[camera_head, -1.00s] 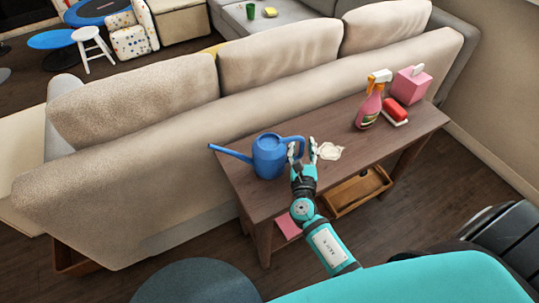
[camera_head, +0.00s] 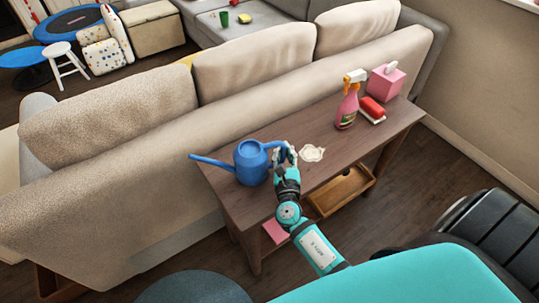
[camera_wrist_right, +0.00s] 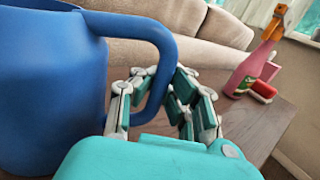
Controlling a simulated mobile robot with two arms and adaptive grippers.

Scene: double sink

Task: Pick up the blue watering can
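The blue watering can (camera_head: 251,164) stands upright on the left part of the wooden console table (camera_head: 230,203), with its spout to the left and its handle to the right. My right gripper (camera_head: 286,152) is at the handle, its fingers closed in around it. In the right wrist view the can (camera_wrist_right: 48,85) fills the left side, and its looped handle passes between the fingers of my gripper (camera_wrist_right: 163,78). The fingertips are bent inward against the handle. The can's base is out of the wrist view. My left gripper is not in view.
A white, flower-shaped item (camera_head: 311,153) lies just right of the gripper. A pink spray bottle (camera_head: 347,108), a red sponge-like item (camera_head: 372,107) and a pink tissue box (camera_head: 386,82) stand farther right. The beige sofa (camera_head: 120,175) runs behind the table.

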